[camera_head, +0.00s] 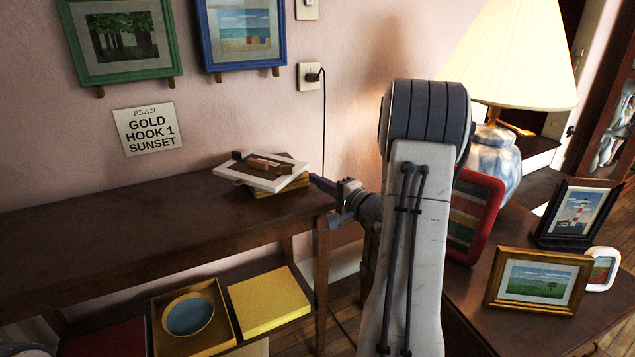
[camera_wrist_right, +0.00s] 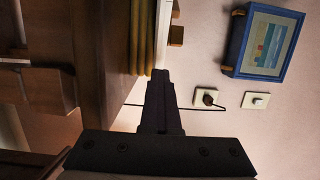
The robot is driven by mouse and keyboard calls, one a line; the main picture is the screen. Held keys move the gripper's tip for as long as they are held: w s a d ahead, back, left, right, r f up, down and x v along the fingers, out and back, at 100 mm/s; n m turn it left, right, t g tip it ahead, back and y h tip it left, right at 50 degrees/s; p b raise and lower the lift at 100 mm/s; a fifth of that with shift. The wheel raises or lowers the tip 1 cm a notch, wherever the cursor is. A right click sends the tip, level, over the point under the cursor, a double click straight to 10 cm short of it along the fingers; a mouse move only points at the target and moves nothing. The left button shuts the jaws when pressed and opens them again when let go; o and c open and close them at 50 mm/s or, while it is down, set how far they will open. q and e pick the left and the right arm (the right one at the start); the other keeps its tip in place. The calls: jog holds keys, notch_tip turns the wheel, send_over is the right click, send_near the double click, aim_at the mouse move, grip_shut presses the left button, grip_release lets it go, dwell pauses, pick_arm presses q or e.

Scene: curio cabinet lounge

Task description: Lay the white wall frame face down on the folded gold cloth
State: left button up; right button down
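The white wall frame (camera_head: 226,174) lies with its brown back up on the folded gold cloth (camera_head: 284,188), at the right end of the dark console table. It sits askew and partly overhangs the cloth. In the right wrist view, the frame's white edge (camera_wrist_right: 164,32) and the cloth's stacked layers (camera_wrist_right: 142,42) show beyond my fingers. My right gripper (camera_head: 318,183) is just right of the frame, near the table's end. Its fingers (camera_wrist_right: 159,80) look closed together, with nothing seen between them. Whether the tips touch the frame is unclear. My left gripper is not in view.
A green frame (camera_head: 87,71) and a blue frame (camera_head: 207,47) hang above the console table (camera_head: 110,228). A plug and cord (camera_head: 312,76) are on the wall. The right table holds a lamp (camera_head: 515,60) and several frames, including a gold one (camera_head: 492,283). The console's left top is clear.

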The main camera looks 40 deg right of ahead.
jog(key=shift+f+b, duration=0.35)
jog(key=c, duration=1.1)
grip_release()
jog(key=s, duration=1)
jog(key=shift+s+d+p, duration=0.2)
jog(key=shift+s+p, duration=0.05)
jog(key=shift+p, duration=0.1)
